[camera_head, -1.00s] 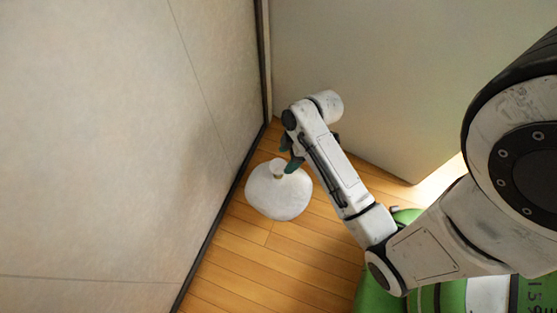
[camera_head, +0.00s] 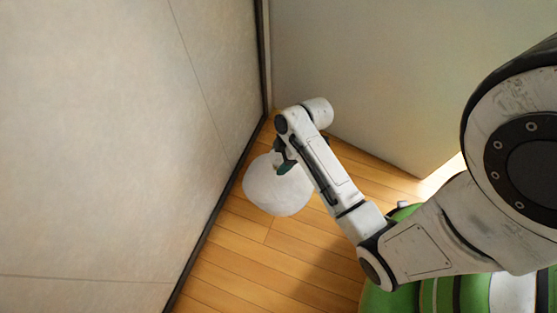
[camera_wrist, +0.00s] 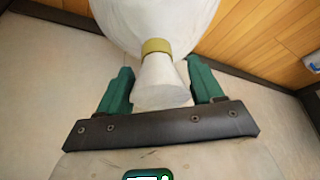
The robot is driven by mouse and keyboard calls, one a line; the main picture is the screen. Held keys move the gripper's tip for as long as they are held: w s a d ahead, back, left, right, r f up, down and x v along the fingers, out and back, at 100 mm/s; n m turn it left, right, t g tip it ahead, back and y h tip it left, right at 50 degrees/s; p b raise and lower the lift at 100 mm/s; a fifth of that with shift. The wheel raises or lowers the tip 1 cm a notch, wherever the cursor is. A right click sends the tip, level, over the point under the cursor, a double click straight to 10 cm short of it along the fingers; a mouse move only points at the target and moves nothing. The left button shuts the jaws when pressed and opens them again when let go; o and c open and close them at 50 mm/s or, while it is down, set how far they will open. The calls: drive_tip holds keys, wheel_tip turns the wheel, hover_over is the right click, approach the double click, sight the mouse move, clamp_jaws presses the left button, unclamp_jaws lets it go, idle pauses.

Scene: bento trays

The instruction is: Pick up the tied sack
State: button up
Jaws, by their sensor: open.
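The tied sack (camera_head: 277,191) is white and round and stands on the wooden floor in the corner. In the wrist view the sack's body (camera_wrist: 155,22) fills the top, with a yellow tie (camera_wrist: 156,46) around its neck and a pale gathered top (camera_wrist: 161,84) below the tie. My gripper (camera_wrist: 160,82) is open, with one green finger on each side of the gathered top. Small gaps show between the fingers and the sack. In the head view my gripper (camera_head: 284,166) is at the sack's upper side, and the arm hides part of it.
A pale wall (camera_head: 110,150) with a dark baseboard runs close along the sack's left. Another pale wall (camera_head: 370,80) stands behind it. Bare wooden floor (camera_head: 235,255) lies in front of the sack.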

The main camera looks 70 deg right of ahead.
sight(279, 179)
drive_tip(key=b+x, duration=0.1)
drive_tip(key=x, duration=0.2)
drive_tip(key=shift+w+f+b, duration=0.1)
drive_tip(key=shift+f+b, duration=0.3)
drive_tip(key=shift+r, duration=0.1)
clamp_jaws()
idle(1.0)
